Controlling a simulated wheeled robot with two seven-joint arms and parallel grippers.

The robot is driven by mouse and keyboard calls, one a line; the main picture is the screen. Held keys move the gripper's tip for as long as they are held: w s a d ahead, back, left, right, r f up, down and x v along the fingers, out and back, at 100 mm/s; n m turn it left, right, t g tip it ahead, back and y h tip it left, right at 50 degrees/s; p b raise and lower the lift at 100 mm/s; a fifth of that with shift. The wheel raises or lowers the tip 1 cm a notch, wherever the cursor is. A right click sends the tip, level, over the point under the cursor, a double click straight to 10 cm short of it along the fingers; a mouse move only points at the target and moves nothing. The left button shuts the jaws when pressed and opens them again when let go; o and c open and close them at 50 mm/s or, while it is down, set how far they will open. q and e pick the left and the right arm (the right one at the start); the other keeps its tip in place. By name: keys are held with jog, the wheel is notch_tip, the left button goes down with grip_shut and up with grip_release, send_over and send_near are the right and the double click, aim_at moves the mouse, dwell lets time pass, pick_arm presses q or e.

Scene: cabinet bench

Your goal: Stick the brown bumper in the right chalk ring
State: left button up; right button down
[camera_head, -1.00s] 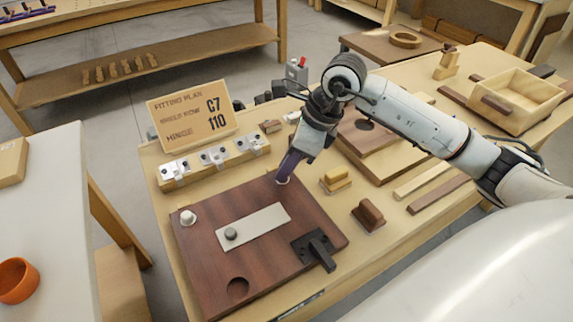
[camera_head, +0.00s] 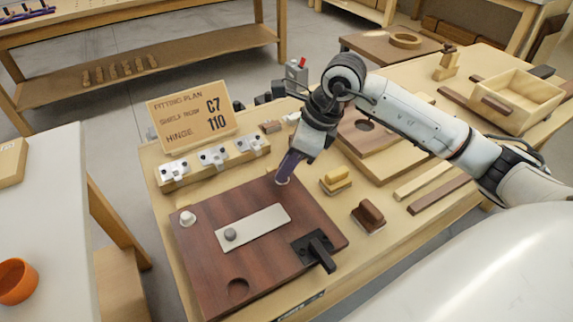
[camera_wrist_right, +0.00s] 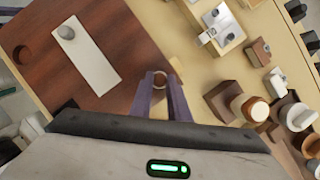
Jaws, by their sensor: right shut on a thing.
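The dark red-brown panel (camera_head: 262,200) lies flat on the bench. My right gripper (camera_head: 283,181) points down at the panel's far right corner, with its purple fingers low over the surface. In the right wrist view the fingers (camera_wrist_right: 161,80) are close together at a pale chalk ring (camera_wrist_right: 160,73) near the panel edge. They are shut on the small brown bumper, which is mostly hidden between the tips and blends with the panel. I cannot tell whether it touches the panel. A white round piece (camera_head: 188,217) sits at the far left corner. My left gripper is out of view.
A pale plate with a grey knob (camera_head: 231,234) lies mid-panel; a black fitting (camera_head: 315,250) sits at its front right. A yellow block (camera_head: 335,179) and a brown block (camera_head: 369,214) stand right of it. A clamp rail (camera_head: 214,160) and sign (camera_head: 193,116) are behind.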

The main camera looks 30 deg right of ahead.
jog(key=shift+f+b, duration=0.35)
jog(key=shift+f, duration=0.1)
dwell(0.4)
jog(key=shift+s+f+b, duration=0.15)
jog(key=shift+f+b, duration=0.05)
jog(key=shift+b, duration=0.1)
dwell(1.5)
jog(key=c, duration=1.6)
grip_release()
jog(key=shift+r, duration=0.1)
jog(key=shift+d, duration=0.1)
jog(key=o, duration=0.4)
